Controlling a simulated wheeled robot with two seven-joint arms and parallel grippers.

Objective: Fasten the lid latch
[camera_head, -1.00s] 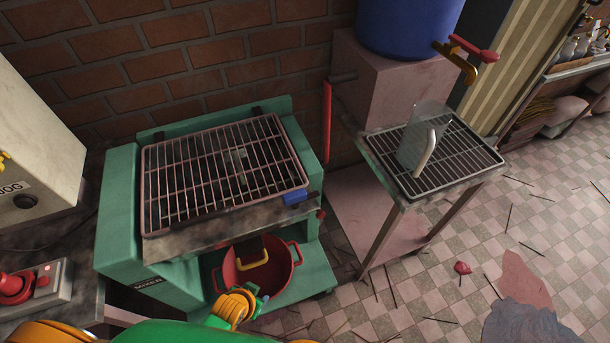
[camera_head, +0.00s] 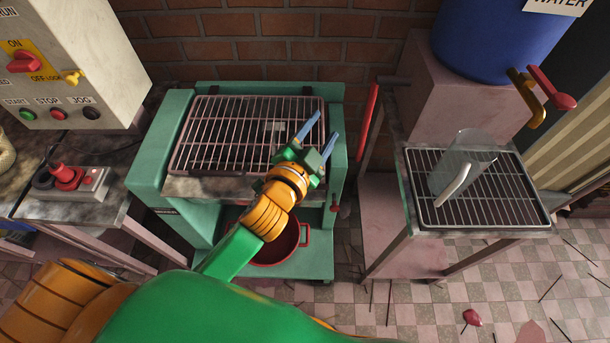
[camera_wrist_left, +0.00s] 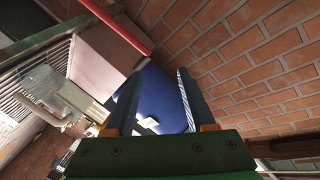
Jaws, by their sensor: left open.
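The mixer's grid lid (camera_head: 215,135) lies flat over the green mixer body (camera_head: 150,150) in the head view. The blue latch at the lid's front right corner, seen earlier, is now hidden behind my left gripper and wrist. My left gripper (camera_head: 325,125) is over the right side of the lid, with its two blue fingers apart and pointing up and to the right. In the left wrist view its fingers (camera_wrist_left: 158,75) are open with nothing between them; the blue tank shows beyond. I cannot tell whether the gripper touches the mixer. My right gripper is in neither view.
A red pot (camera_head: 275,245) stands under the mixer. To the right, a rack table (camera_head: 480,205) holds a clear jug (camera_head: 455,165), below the blue water tank (camera_head: 490,40). A red bar (camera_head: 368,122) stands between them. A control box (camera_head: 75,60) is on the left.

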